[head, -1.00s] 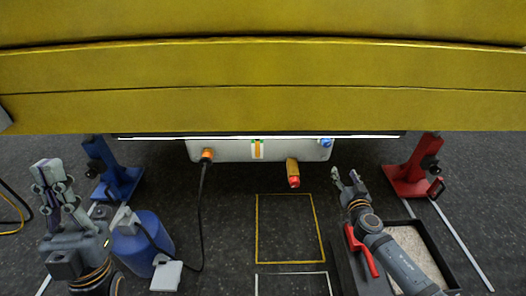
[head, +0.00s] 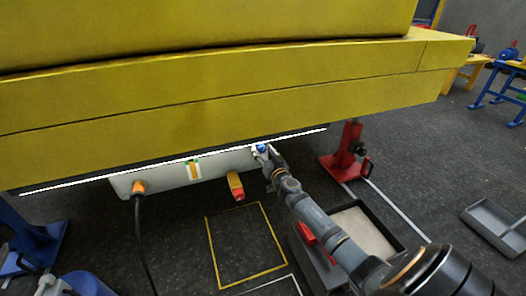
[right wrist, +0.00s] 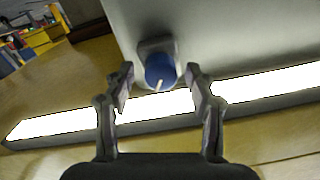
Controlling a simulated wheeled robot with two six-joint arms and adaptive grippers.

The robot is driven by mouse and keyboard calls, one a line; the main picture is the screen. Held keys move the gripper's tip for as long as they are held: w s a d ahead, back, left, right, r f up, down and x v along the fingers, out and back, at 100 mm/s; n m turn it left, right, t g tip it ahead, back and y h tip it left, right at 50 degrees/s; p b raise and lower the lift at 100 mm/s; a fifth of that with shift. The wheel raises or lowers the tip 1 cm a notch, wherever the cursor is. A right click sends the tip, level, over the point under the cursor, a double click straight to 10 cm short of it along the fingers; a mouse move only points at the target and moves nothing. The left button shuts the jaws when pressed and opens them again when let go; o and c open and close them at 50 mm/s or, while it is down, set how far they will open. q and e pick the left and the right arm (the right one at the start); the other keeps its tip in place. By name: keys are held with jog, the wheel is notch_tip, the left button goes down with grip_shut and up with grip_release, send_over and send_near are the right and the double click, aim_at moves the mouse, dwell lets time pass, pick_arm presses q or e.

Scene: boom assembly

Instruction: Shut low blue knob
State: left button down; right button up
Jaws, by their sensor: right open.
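The low blue knob (head: 261,148) sits at the right end of a pale panel (head: 215,165) under the yellow boom (head: 200,95). In the right wrist view the blue knob (right wrist: 160,68) shows a white pointer line on its face and a grey mount behind it. My right gripper (head: 264,156) is open close to the knob. In the right wrist view its two fingers (right wrist: 160,85) stand apart, one on each side of the knob, with no contact to be seen. My left gripper is outside the view.
An orange plug (head: 139,187) with a black cable is at the panel's left end. A red-and-yellow part (head: 236,186) hangs below the panel. A red stand (head: 346,155) is right of my right arm. A yellow floor outline (head: 247,245) encloses bare floor.

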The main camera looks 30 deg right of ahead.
jog(key=shift+w, duration=0.1)
jog(key=c, duration=1.2)
jog(key=shift+o, duration=0.2)
